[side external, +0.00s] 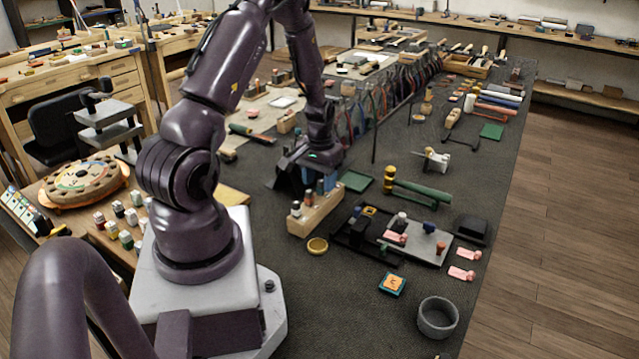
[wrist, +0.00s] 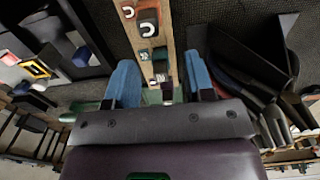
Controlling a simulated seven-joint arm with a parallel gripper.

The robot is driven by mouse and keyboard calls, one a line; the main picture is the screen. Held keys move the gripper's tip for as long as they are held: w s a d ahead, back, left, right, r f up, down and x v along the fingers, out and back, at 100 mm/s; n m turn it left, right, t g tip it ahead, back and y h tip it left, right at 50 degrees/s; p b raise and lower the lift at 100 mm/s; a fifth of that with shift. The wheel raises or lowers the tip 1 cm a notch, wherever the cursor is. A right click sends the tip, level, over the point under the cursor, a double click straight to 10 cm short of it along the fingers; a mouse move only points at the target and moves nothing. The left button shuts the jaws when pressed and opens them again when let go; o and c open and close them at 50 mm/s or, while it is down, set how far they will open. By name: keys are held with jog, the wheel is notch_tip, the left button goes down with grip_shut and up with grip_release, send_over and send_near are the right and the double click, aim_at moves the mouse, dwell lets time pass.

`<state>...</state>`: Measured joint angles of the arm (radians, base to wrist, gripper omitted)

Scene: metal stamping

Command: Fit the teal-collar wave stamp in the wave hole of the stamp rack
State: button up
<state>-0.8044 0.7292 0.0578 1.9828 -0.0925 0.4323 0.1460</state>
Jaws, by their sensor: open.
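The wooden stamp rack (side external: 318,214) stands on the dark mat in the middle of the side view, with several small stamps along its top. In the wrist view the rack (wrist: 180,22) runs up the middle, with white curved marks on dark blocks (wrist: 147,30). My gripper (wrist: 164,88) is open, its two blue fingers on either side of small stamps (wrist: 161,66) near the rack's close end. In the side view my gripper (side external: 318,175) is low at the rack's far end, partly hidden by my arm. I cannot tell which stamp has the teal collar, and the wave hole is not distinguishable.
Right of the rack are a black tray (side external: 352,242) and a grey plate (side external: 428,253) with stamps and pink pieces. Pliers on a stand (side external: 380,105) crowd the back. The mat's front is mostly clear, with a grey bowl (side external: 437,318).

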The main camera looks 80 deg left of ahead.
aim_at(319, 182)
notch_tip(319, 182, up, 12)
jog(key=shift+f, duration=0.15)
dwell(0.5)
jog(key=s+d+r+m+t, duration=0.1)
jog(key=d+r+m+t, duration=0.1)
jog(key=d+r, duration=0.3)
jog(key=s+d+r+m+t, duration=0.1)
jog(key=d+r+m, duration=0.3)
jog(key=d, duration=0.9)
jog(key=s+d+r+m+t, duration=0.2)
jog(key=d+r+m, duration=0.1)
jog(key=d+r, duration=0.5)
jog(key=shift+s+d+t, duration=0.3)
jog(key=shift+s+d, duration=0.05)
jog(key=shift+d, duration=0.65)
